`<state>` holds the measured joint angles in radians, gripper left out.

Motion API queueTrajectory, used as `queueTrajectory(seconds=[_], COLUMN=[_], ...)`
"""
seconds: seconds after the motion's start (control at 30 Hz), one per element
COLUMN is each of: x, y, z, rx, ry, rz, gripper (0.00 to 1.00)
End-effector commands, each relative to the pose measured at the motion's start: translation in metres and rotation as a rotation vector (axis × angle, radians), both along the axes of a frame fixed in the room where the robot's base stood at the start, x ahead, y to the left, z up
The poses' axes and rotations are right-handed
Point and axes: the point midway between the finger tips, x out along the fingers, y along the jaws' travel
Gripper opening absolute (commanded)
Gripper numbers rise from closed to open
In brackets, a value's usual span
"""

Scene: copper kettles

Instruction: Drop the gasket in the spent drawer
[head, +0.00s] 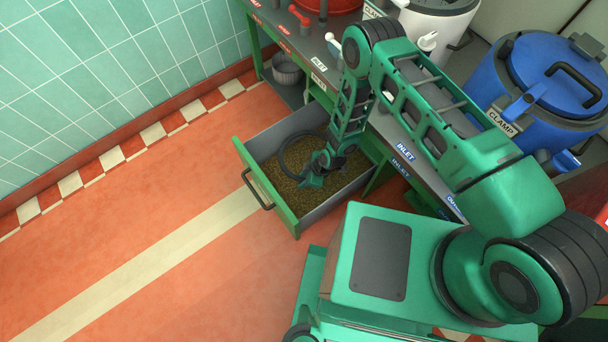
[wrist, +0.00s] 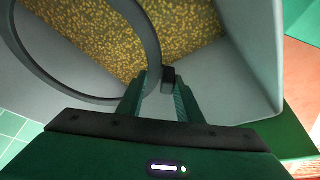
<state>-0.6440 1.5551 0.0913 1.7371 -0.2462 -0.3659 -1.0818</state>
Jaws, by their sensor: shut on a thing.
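The gasket is a dark ring (head: 283,163) held at the open drawer. In the wrist view, the gasket (wrist: 153,40) spans the upper left, with a small dark tab at the fingertips. My gripper (head: 310,176) is shut on the gasket's edge, and its green fingers (wrist: 160,88) show in the wrist view. The pulled-out drawer (head: 264,190) has a green front, a dark handle, grey walls and a speckled yellow-brown bottom. Its grey wall (wrist: 250,50) also shows in the wrist view. The gasket lies within the drawer's outline; its height above the bottom is hard to tell.
The bench (head: 408,152) with INLET labels runs beside the drawer. A blue lidded vessel (head: 490,75) marked CLAMP and a white vessel (head: 440,25) stand on it. A grey pot (head: 288,72) sits on a lower shelf. The floor (head: 150,220) left of the drawer is clear.

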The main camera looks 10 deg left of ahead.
Motion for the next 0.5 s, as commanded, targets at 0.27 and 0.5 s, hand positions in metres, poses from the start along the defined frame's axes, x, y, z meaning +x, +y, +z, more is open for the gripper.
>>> queueTrajectory(seconds=[0.27,0.5], x=[0.0,0.0], y=[0.0,-0.001], z=[-0.037,-0.068], rx=[0.0,0.0], ry=[-0.001,-0.001], rz=[0.0,-0.001], gripper=[0.01,0.01])
